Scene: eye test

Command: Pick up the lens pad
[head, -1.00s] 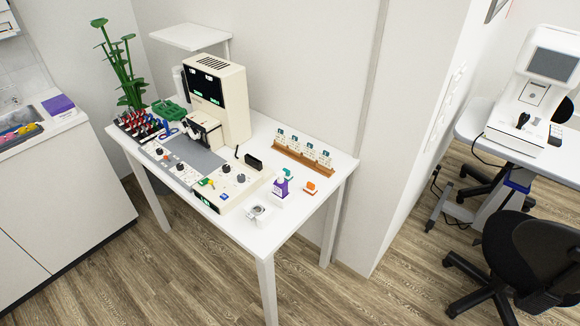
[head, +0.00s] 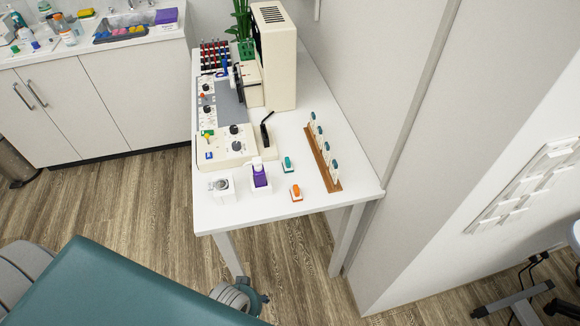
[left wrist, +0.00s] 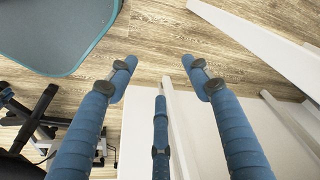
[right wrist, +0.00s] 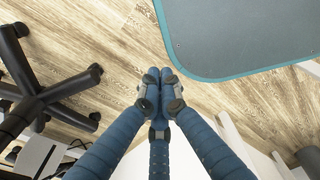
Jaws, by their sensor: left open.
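A small white square block with a round grey piece on top (head: 221,186) lies at the near left corner of the white table (head: 290,214). It may be the lens pad, but I cannot tell for sure. Beside it stand a purple and white bottle (head: 259,177), a small green and white item (head: 287,164) and a small orange and white item (head: 296,193). My left gripper (left wrist: 158,88) has its blue fingers spread, with nothing between them. My right gripper (right wrist: 160,78) has its fingertips together and holds nothing visible. Neither gripper is clearly seen in the head view.
A beige instrument (head: 275,60) and its control panel (head: 227,146) fill the table's far part. A brown rack (head: 321,158) with several white pieces lines the right edge. A large teal surface (head: 120,290) covers the lower left. A wall (head: 400,60) borders the table's right side.

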